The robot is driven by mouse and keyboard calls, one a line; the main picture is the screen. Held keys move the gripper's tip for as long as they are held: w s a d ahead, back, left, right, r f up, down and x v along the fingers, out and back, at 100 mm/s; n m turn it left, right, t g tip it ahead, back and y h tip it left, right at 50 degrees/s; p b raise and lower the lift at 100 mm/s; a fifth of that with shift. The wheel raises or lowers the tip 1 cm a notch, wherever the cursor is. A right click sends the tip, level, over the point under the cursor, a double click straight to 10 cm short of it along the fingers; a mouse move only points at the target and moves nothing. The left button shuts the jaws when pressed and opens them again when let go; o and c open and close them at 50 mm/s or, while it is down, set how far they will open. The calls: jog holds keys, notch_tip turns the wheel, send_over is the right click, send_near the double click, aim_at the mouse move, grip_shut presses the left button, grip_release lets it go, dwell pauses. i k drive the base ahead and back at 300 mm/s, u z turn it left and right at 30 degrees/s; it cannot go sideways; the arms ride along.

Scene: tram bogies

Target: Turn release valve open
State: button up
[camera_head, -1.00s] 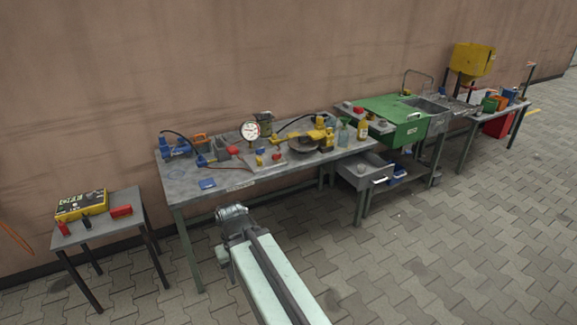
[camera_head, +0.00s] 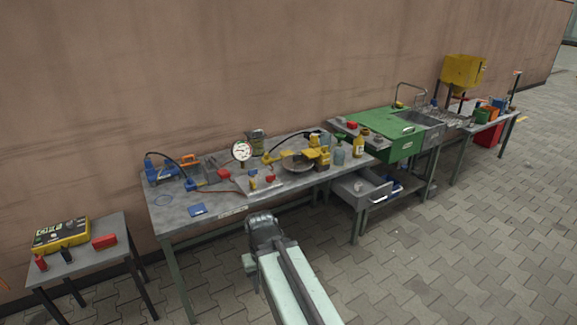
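The release valve is too small to tell for certain. Small red and yellow fittings (camera_head: 270,178) sit on a light plate on the workbench (camera_head: 175,217), below a round white pressure gauge (camera_head: 241,151). A blue pump-like device (camera_head: 160,174) with a black hose stands at the bench's left end. My arm reaches up from the bottom of the view, and its dark end (camera_head: 264,229) is in front of the bench's front edge, apart from the fittings. My gripper's fingers cannot be made out.
A small table (camera_head: 85,263) with a yellow case (camera_head: 61,235) stands at the left. A yellow device with a round dish (camera_head: 299,165) is on the bench. The paved floor in front is clear.

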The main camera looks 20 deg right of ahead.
aim_at(269, 178)
jog(key=z, duration=0.5)
jog(key=i, duration=1.8)
jog(key=u, duration=0.2)
